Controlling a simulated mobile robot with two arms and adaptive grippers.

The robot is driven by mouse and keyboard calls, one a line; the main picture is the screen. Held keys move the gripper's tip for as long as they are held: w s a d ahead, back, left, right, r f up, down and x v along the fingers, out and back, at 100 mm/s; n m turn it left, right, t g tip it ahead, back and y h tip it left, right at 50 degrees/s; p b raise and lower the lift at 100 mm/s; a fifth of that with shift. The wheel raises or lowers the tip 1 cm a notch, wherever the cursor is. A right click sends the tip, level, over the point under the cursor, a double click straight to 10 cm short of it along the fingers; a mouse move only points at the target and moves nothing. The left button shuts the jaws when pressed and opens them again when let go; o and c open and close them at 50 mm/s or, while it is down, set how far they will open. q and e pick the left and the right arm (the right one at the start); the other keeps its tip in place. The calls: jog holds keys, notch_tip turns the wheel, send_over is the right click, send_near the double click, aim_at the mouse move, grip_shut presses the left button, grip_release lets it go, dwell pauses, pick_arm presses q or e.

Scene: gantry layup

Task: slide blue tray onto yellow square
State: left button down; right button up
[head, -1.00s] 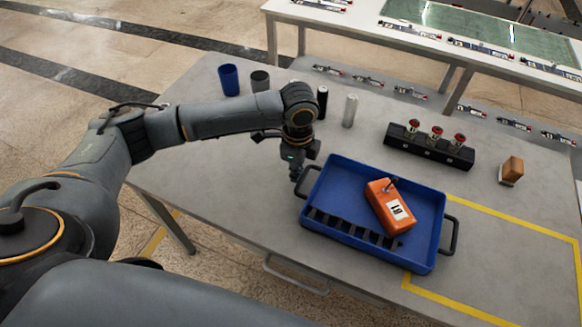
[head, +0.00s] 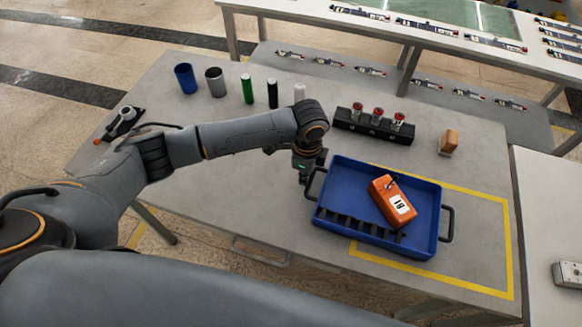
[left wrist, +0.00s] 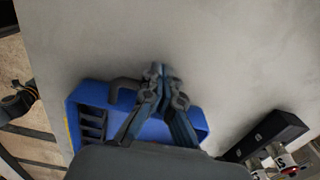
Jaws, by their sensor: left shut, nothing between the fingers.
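The blue tray (head: 345,178) lies flat on the grey table, with dark slots along its front and a black handle at each end. An orange box (head: 391,200) marked B1 sits in it. The tray covers the left part of the yellow square (head: 510,250), with its left end outside the outline. The square's left line is mostly hidden. My left gripper (head: 305,178) is shut and empty, pointing down at the tray's left handle. In the left wrist view, the closed fingertips (left wrist: 158,72) are beside the handle (left wrist: 122,88); contact is unclear. My right gripper is not in view.
A black rack (head: 372,127) with red-topped parts and a small brown block (head: 449,142) stand behind the tray. A blue cup (head: 186,78), a grey cup (head: 215,82) and several cylinders stand at the back left. The square's right part is clear.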

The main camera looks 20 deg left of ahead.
aim_at(362, 202)
pick_arm(q)
jog(key=d+p, duration=0.1)
jog(key=d, duration=0.6)
jog(key=shift+s+d+r, duration=0.1)
jog(key=shift+s+d, duration=0.05)
jog(key=shift+d, duration=0.1)
jog(key=d, duration=0.8)
jog(key=shift+d, duration=0.3)
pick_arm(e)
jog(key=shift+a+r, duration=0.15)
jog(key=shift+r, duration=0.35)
